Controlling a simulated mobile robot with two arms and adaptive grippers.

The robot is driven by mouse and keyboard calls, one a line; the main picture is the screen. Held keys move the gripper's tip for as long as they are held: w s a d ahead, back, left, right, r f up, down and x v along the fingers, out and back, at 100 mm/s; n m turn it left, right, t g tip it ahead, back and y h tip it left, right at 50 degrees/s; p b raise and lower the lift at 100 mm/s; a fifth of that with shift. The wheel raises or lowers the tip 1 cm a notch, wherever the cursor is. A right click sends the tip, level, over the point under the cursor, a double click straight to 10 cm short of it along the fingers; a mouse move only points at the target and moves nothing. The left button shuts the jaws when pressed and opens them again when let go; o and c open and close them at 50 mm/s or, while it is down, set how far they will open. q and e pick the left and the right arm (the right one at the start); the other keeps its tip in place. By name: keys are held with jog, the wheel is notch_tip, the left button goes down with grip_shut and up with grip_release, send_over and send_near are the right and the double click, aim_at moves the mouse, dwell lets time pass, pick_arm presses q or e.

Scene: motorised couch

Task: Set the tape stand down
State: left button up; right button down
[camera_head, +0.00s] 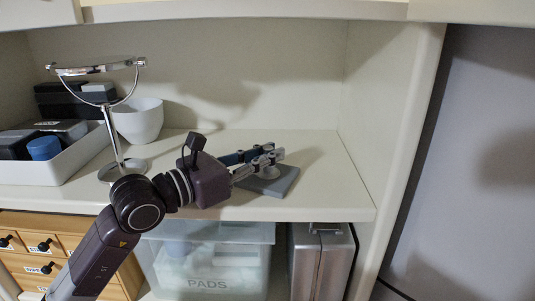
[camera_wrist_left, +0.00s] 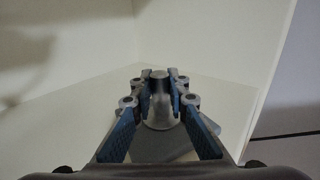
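The tape stand (camera_head: 280,182) has a flat grey base and a short silver post. It is at the right part of the white shelf, close to the front edge. My left gripper (camera_head: 262,158) reaches in from the left, with its fingers around the post just above the base. In the left wrist view, the post (camera_wrist_left: 159,110) stands between the blue-padded fingers (camera_wrist_left: 160,85), which look closed on it at the tips. The base looks level. I cannot tell whether its underside touches the shelf. My right gripper is not in view.
The shelf (camera_head: 330,165) is clear behind and right of the stand, up to the side wall (camera_head: 390,120). A round mirror (camera_head: 100,66) on a stand, a white bowl (camera_head: 138,120) and a white tray (camera_head: 70,165) are left. A PADS bin (camera_head: 208,262) and a metal case (camera_head: 318,262) are below.

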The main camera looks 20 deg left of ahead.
pick_arm(q)
jog(key=o, duration=0.4)
jog(key=shift+o, duration=0.2)
jog(key=shift+r, duration=0.2)
jog(key=shift+s+a+f, duration=0.2)
jog(key=shift+s, duration=0.05)
jog(key=b+v, duration=0.4)
jog(key=v, duration=0.6)
jog(key=shift+b, duration=0.35)
jog(key=shift+s+a+r, duration=0.15)
jog(key=shift+s+a, duration=0.2)
jog(key=shift+s, duration=0.25)
